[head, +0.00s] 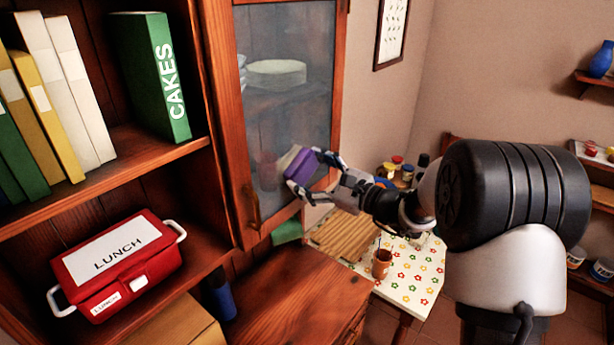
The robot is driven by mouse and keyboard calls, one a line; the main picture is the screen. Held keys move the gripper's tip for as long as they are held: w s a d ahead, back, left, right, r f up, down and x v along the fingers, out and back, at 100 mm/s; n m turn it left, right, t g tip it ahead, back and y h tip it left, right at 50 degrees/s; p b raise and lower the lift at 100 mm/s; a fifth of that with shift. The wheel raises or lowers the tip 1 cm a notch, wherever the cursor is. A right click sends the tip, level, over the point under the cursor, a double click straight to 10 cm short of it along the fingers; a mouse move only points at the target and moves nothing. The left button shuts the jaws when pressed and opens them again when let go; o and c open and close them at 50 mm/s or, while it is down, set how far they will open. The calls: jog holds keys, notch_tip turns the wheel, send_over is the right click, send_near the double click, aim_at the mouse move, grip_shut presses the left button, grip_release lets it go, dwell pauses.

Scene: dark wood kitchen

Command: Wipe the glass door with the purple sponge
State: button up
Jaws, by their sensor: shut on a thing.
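The glass door (288,82) is a wood-framed cabinet door in the upper middle of the head view. Its pane looks hazy, and pale plates show behind it. My gripper (303,178) is at the lower right part of the pane, shut on the purple sponge (299,166). The sponge has a paler layer on its left side, facing the glass. It is at or very close to the pane; I cannot tell if it touches. My gripper's fingers hide part of the sponge and the lower door frame.
Open shelves on the left hold several books, a green CAKES book (160,80) and a red lunch box (118,264). Below the door are a wooden counter (290,295) and a blue cup (222,300). A table (415,275) with a flowered cloth and jars stands behind my arm.

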aim_at(316, 159)
jog(key=shift+w+d, duration=1.15)
jog(key=shift+w, duration=0.3)
jog(key=shift+a+r, duration=0.1)
jog(key=shift+r, duration=0.75)
jog(key=shift+s+a+f+b, duration=0.15)
jog(key=shift+s+a+b, duration=0.35)
jog(key=shift+s, duration=0.15)
jog(key=shift+s+a+b, duration=0.75)
jog(key=shift+s+a, duration=0.1)
jog(key=shift+s, duration=0.2)
jog(key=shift+s+a+b, duration=0.75)
jog(key=shift+s+a, duration=0.1)
jog(key=shift+s, duration=0.25)
jog(key=shift+s+a+b, duration=0.75)
jog(key=shift+s+a, duration=0.1)
jog(key=shift+s, duration=0.2)
jog(key=shift+s+a, duration=0.2)
jog(key=shift+s, duration=0.1)
jog(key=shift+r, duration=0.9)
jog(key=w+d+p, duration=0.1)
jog(key=w+d, duration=0.5)
jog(key=w, duration=0.2)
jog(key=shift+w+d+p, duration=0.15)
jog(key=shift+w+p, duration=0.05)
jog(key=shift+p, duration=0.1)
